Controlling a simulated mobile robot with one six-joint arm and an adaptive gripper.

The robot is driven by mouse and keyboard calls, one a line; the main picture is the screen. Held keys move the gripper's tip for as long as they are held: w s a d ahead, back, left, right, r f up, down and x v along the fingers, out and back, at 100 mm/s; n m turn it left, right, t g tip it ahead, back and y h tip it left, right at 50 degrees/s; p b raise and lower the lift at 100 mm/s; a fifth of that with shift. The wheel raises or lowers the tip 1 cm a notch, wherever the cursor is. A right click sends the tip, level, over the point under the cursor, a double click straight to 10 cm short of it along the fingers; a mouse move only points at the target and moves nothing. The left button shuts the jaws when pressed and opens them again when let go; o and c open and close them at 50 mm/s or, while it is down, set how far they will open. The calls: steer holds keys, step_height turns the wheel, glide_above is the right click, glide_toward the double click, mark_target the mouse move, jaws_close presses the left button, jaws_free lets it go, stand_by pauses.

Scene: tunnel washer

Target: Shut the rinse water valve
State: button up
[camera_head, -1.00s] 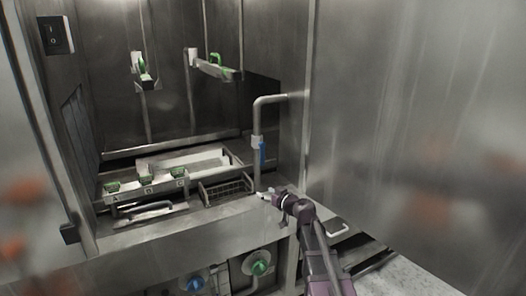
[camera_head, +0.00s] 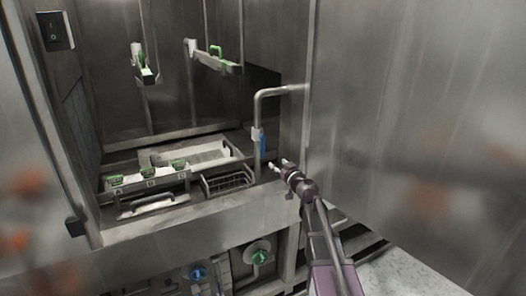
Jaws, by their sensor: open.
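A grey pipe (camera_head: 258,113) rises at the right of the washer opening and bends right into the wall. A valve with a blue lever (camera_head: 262,147) sits on its upright part, the lever pointing down alongside the pipe. It appears to be the rinse water valve; no label on it is readable. My gripper (camera_head: 278,164) is open and empty, just right of and slightly below the lever's lower end. I cannot tell whether they touch, but a small gap seems to show.
A wire basket (camera_head: 228,181) and a tray with several green blocks (camera_head: 146,182) lie left of the pipe. Below are a blue knob (camera_head: 198,273) and a green knob (camera_head: 260,257). A steel wall (camera_head: 400,120) stands close on the right.

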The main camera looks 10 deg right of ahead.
mark_target(263, 150)
steer(key=x, duration=1.3)
jaws_close()
